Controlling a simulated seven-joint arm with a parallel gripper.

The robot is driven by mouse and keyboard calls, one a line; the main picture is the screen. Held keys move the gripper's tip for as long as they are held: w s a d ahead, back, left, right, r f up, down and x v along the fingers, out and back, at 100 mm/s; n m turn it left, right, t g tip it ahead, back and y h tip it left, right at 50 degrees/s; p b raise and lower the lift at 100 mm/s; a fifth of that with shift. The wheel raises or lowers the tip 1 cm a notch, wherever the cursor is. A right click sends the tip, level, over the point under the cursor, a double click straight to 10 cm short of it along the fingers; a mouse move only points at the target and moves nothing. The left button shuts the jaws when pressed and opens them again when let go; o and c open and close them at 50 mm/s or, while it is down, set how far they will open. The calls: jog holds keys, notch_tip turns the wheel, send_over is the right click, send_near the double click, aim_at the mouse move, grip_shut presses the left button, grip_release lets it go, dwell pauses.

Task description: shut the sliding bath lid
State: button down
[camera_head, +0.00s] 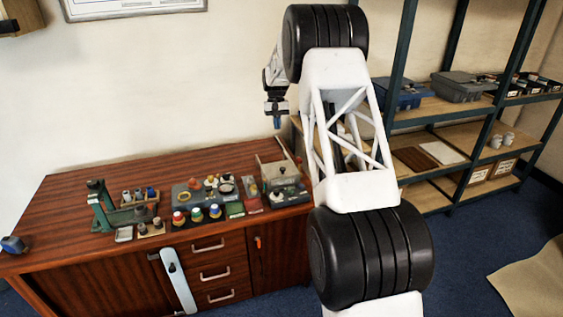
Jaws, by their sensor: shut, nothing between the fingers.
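My gripper (277,125) hangs in the air, pointing down, above the back right of the wooden cabinet top. Its fingers are small in the picture; they look shut and empty. Below it, at the cabinet's right end, stands a small grey box-like unit (287,198) with a dark knob on it, which looks like the bath. A pale flat panel (272,172) shows at its back left and may be the sliding lid. I cannot tell how far the lid is open. My gripper is apart from both. My arm stands just right of the unit.
A grey tray (180,198) with coloured parts lies left of the unit, with several coloured-capped jars in front. Shelves (440,115) stand at right. The cabinet's back left top is clear.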

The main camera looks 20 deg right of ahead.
jog(key=w+d+f, duration=0.2)
jog(key=w+f, duration=0.2)
jog(key=f, duration=0.2)
jog(key=shift+w+f+g, duration=0.25)
jog(key=shift+g, duration=0.05)
jog(key=shift+f, duration=0.15)
send_over(280, 165)
notch_tip(280, 165, down, 10)
jog(key=shift+w+d+r, duration=0.1)
jog(key=shift+r, duration=0.1)
jog(key=shift+s, duration=1)
jog(key=shift+s+a+f, duration=0.1)
jog(key=shift+s+a, duration=0.05)
jog(key=shift+s, duration=0.3)
jog(key=shift+s+a+f, duration=0.1)
jog(key=shift+s+a, duration=0.05)
jog(key=shift+s, duration=0.25)
